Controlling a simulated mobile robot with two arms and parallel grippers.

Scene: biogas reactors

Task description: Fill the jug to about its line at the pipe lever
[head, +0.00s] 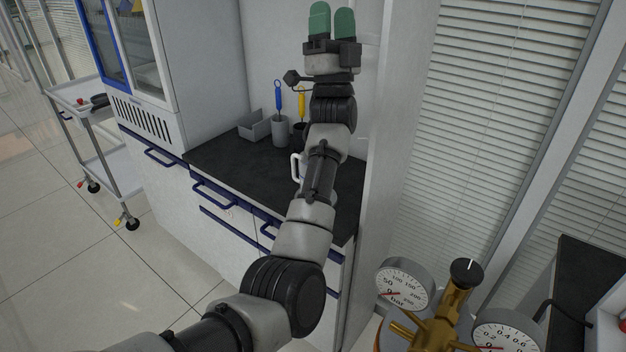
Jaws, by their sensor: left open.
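My left gripper (332,22) is raised at the top of the view, its two green fingertips pointing up. The fingers are apart with nothing between them. My left arm comes up from the lower left and crosses in front of the dark counter. A white curved handle (296,167) shows beside my arm, above the counter; it may belong to the jug, whose body is hidden behind the arm. No fill line shows. I cannot make out a pipe lever; a small dark knob (290,77) sticks out left of the gripper, and I cannot tell what it belongs to.
The dark counter (225,168) holds a grey box (254,126) and cups with a blue-handled tool (278,95) and a yellow-handled one (301,102). A brass regulator (455,300) with gauges stands lower right. A white trolley (95,125) is at left. Tiled floor is clear.

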